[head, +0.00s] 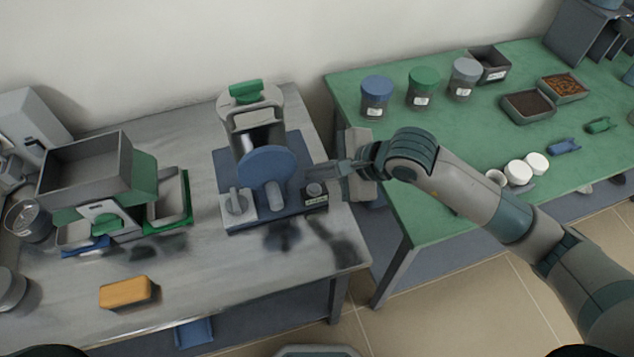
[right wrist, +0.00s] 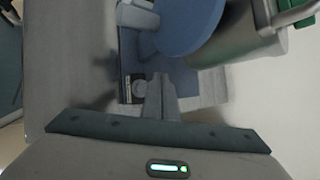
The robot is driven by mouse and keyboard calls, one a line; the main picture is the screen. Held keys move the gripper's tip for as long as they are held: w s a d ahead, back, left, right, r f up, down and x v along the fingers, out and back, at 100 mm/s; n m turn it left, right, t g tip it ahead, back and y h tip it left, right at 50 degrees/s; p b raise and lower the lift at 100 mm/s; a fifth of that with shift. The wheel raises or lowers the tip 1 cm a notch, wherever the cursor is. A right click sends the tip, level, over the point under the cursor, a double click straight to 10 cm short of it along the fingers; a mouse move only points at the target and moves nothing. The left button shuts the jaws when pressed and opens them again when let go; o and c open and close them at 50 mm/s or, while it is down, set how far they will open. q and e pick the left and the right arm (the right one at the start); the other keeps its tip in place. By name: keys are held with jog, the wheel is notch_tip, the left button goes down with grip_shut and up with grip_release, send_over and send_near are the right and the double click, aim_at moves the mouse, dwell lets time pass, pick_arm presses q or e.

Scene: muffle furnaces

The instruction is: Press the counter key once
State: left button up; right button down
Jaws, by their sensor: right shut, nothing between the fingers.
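The counter (head: 316,199) is a small dark block with a pale display and a round grey key on top. It sits at the front right corner of the blue base plate (head: 262,218) of a machine with a blue disc (head: 267,165). My right gripper (head: 318,171) is shut and empty, its fingers pointing left just above and behind the counter. In the right wrist view the shut fingertips (right wrist: 160,82) are beside the counter (right wrist: 137,87). I cannot tell whether they touch it. My left gripper is not in view.
A lever block (head: 238,205) stands left of the counter on the same plate. A grey tray unit (head: 88,170) and an orange block (head: 126,292) are farther left on the metal table. A green table (head: 440,130) with jars and trays stands right, across a gap.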

jog(key=shift+w+a+r+p, duration=0.1)
jog(key=shift+a+r+p, duration=0.25)
jog(key=shift+r+p, duration=0.35)
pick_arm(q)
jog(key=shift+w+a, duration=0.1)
pick_arm(e)
jog(key=shift+r, duration=0.15)
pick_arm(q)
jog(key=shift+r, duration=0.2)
pick_arm(e)
jog(key=shift+r, duration=0.1)
